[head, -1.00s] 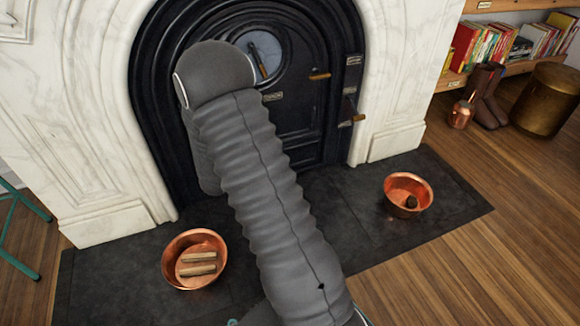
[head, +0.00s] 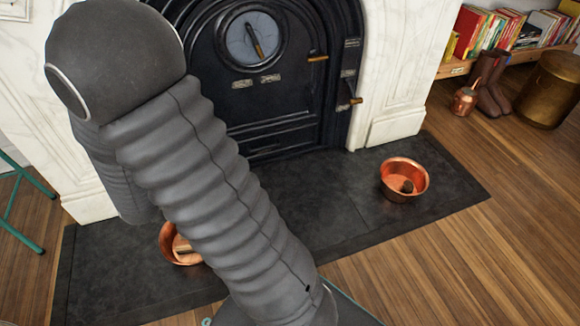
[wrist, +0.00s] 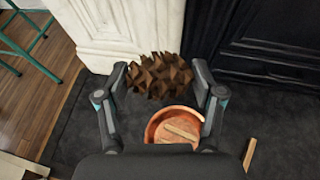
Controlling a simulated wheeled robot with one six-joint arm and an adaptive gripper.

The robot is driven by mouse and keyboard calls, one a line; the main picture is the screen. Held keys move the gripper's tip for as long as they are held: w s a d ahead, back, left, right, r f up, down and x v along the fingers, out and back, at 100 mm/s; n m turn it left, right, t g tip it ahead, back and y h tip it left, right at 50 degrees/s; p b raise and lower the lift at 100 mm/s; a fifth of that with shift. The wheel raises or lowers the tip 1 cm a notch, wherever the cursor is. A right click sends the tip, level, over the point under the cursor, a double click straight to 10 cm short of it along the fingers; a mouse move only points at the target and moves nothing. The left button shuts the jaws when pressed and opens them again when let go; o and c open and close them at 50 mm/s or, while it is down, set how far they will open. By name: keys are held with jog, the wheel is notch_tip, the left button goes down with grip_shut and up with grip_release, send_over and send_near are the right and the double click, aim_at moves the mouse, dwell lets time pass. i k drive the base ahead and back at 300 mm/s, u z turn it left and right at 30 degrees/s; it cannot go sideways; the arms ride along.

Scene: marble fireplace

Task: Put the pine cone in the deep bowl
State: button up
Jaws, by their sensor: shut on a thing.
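In the wrist view a brown, spiky pine cone (wrist: 160,76) sits between the two fingers of my gripper (wrist: 163,72), which is shut on it. Past and below it in that picture, a copper bowl (wrist: 152,129) with pale wooden sticks (wrist: 181,132) stands on the dark hearth. In the head view this copper bowl (head: 165,240) is partly hidden behind my arm. My gripper and the pine cone are hidden in the head view.
The black stove front (head: 285,115) and white marble surround (head: 400,60) rise behind the hearth (head: 320,235). The hearth between the bowls is clear. A teal-legged stool (head: 25,235) stands at left; boots (head: 488,90) and a brass drum (head: 550,90) at right.

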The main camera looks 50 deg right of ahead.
aim_at(389, 182)
jog(key=u, duration=1.2)
jog(key=k, duration=0.7)
jog(key=z, duration=2.3)
